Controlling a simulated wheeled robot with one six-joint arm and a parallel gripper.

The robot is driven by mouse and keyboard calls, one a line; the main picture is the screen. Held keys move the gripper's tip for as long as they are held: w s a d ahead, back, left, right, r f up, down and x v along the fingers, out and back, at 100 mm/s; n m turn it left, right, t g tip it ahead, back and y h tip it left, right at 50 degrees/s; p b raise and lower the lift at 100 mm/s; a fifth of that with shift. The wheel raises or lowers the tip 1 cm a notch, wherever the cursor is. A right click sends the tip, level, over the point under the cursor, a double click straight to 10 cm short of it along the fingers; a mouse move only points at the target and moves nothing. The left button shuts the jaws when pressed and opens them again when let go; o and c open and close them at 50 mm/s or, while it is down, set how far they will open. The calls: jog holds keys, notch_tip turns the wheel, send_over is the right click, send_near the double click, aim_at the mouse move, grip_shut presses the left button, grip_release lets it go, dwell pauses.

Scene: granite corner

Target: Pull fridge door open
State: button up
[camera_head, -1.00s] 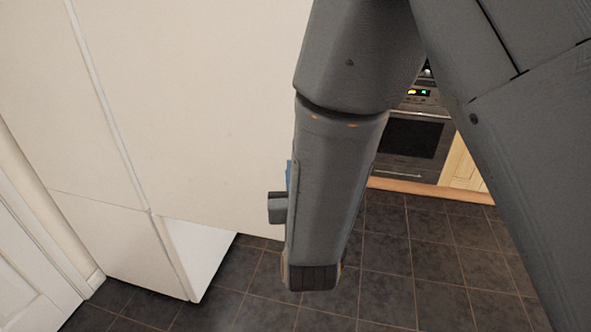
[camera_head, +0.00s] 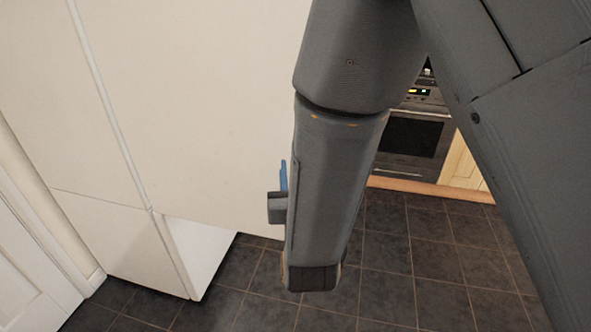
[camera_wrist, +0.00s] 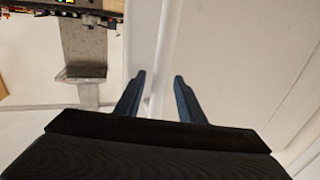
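The large white fridge door panel (camera_head: 200,110) fills the left and middle of the head view. Its lower edge extends right past the white lower unit (camera_head: 105,240); how far the door is open I cannot tell. My gripper (camera_head: 283,170) is beside the door's right part, mostly hidden by my forearm, with one blue finger showing. In the wrist view my gripper (camera_wrist: 159,80) has its two blue fingers apart. A pale vertical edge with a groove (camera_wrist: 160,50) lies between them in the picture; contact is not visible. No handle is clearly seen.
An oven (camera_head: 410,138) and wooden cabinet (camera_head: 462,165) stand beyond my arm at right. A white panelled door (camera_head: 30,265) is at lower left. Dark floor tiles (camera_head: 400,270) are clear in front. A grey panel (camera_wrist: 84,50) shows at the wrist view's upper left.

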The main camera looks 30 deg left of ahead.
jog(key=b+v, duration=0.2)
jog(key=v, duration=0.5)
jog(key=shift+s, duration=0.3)
jog(key=shift+d, duration=0.15)
jog(key=w+d+f+m+g+h, duration=0.25)
jog(key=w+d+f, duration=0.2)
jog(key=d, duration=0.55)
jog(key=w+d+f+m+g+h, duration=0.1)
jog(key=w+d+f+g+h, duration=0.4)
jog(key=d, duration=0.4)
jog(key=s+d+m+g+h, duration=0.1)
jog(key=s+d+g, duration=0.2)
jog(key=d, duration=0.9)
jog(key=s+d+r+m+g+h, duration=0.1)
jog(key=s+d+m+g, duration=0.1)
jog(key=s+d+g, duration=0.2)
jog(key=s+d, duration=0.3)
jog(key=d, duration=0.5)
jog(key=shift+s+r, duration=0.2)
jog(key=shift+s, duration=0.05)
